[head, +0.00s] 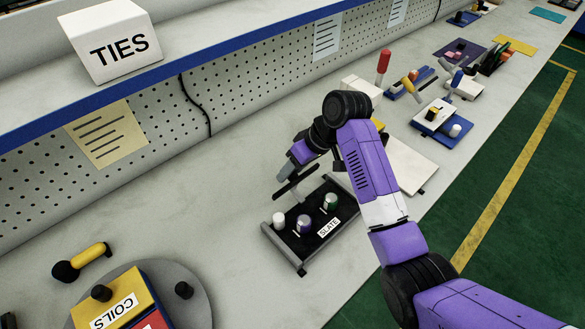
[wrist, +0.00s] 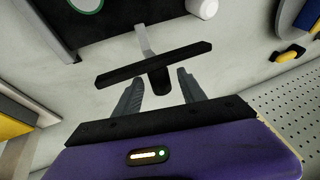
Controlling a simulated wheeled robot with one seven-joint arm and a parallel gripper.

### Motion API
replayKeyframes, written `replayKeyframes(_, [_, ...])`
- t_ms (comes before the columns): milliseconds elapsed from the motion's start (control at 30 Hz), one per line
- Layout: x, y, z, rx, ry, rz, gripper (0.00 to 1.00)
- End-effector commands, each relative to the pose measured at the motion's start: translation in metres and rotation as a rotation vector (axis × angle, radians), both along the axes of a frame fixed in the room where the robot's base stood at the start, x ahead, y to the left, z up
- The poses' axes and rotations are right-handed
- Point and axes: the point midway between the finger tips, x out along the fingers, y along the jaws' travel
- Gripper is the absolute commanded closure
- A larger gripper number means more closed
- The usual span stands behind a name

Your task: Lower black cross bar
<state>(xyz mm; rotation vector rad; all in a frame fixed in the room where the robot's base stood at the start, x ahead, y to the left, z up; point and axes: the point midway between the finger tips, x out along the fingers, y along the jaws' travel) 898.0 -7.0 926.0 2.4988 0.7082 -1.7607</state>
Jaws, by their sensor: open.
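The black cross bar (head: 300,179) is raised above the far edge of the black fixture marked SLATE (head: 296,250). In the wrist view the cross bar (wrist: 118,75) runs across, tilted, on a pale grey arm (wrist: 143,40). A short black knob (wrist: 160,83) sticks out from it toward me. My gripper (wrist: 160,77) is open, with one finger on each side of the knob; I cannot tell whether either touches it. In the head view my gripper (head: 282,176) is at the bar, its fingers partly hidden.
A round turntable (head: 200,300) with a yellow COILS block (head: 118,300) and a yellow-handled tool (head: 82,262) lie to the left. A perforated back panel (head: 235,95) stands behind.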

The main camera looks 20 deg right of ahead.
Motion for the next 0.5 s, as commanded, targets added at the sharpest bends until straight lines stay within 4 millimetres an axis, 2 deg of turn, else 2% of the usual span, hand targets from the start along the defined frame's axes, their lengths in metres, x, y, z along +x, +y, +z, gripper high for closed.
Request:
replayKeyframes(67, [0.0, 0.0001, 0.0, 0.0, 0.0, 0.0, 0.52])
replayKeyframes(100, [0.0, 0.0001, 0.0, 0.0, 0.0, 0.0, 0.56])
replayKeyframes(333, [0.0, 0.0, 0.0003, 0.0, 0.0, 0.0, 1.0])
replayKeyframes(500, [-0.0001, 0.0, 0.0004, 0.0, 0.0, 0.0, 1.0])
